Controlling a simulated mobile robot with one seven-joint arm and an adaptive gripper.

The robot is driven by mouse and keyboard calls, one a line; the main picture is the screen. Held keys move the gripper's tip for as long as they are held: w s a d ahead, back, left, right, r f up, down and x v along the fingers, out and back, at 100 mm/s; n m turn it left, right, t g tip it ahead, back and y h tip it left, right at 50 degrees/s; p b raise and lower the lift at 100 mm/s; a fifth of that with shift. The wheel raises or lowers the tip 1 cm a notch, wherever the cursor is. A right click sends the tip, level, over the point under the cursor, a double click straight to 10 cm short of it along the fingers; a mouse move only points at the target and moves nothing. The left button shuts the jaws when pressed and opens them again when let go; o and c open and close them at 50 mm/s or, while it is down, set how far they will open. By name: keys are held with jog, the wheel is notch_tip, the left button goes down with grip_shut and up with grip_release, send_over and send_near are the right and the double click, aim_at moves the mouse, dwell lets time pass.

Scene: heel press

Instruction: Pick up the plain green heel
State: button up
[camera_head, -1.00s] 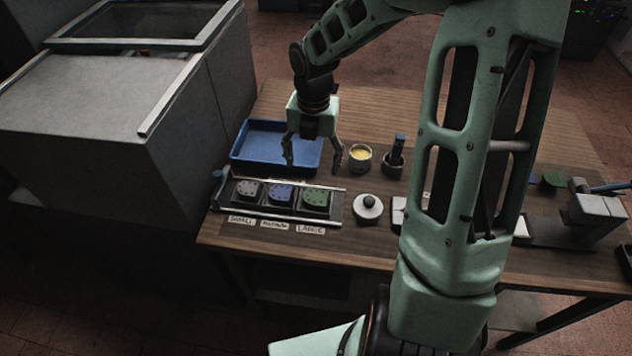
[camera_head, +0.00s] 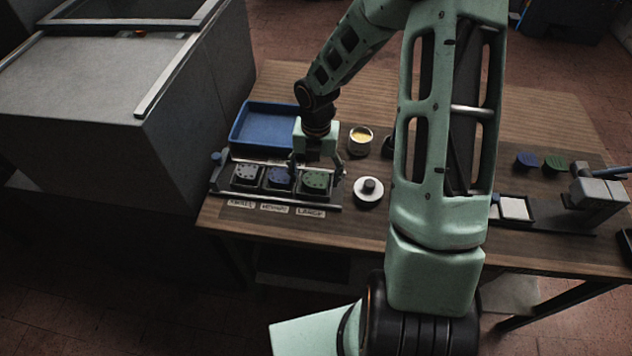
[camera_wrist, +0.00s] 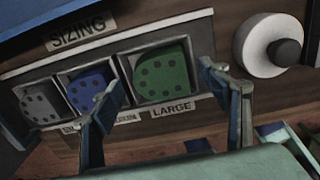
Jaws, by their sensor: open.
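A green heel (camera_head: 316,181) with dark dots sits in the right compartment of the sizing rack, marked LARGE; it also shows in the wrist view (camera_wrist: 162,77). My gripper (camera_head: 318,170) is open above the rack. In the wrist view its fingertips (camera_wrist: 160,80) appear on either side of this green heel, not closed on it; the height gap is unclear. Another green piece (camera_head: 555,163) lies at the right of the table, beside a dark blue one (camera_head: 526,159); whether it is plain is too small to tell.
A dotted blue heel (camera_wrist: 88,92) and a dotted grey heel (camera_wrist: 38,107) fill the rack's other compartments. A white round thing with a dark knob (camera_head: 368,192) stands right of the rack. A blue tray (camera_head: 240,135) and yellow-filled cup (camera_head: 360,139) stand behind.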

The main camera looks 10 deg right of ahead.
jog(key=shift+c, duration=0.7)
jog(key=c, duration=1.1)
jog(key=shift+c, duration=0.2)
jog(key=shift+w+r, duration=0.1)
jog(key=shift+r, duration=0.55)
jog(key=s+a+r+p, duration=0.3)
jog(key=s+r, duration=0.3)
jog(key=r, duration=0.1)
jog(key=s+a+r+p, duration=0.3)
jog(key=s+r+p, duration=0.1)
jog(key=s+r, duration=0.2)
jog(key=shift+s+r, duration=0.4)
jog(key=shift+r, duration=0.5)
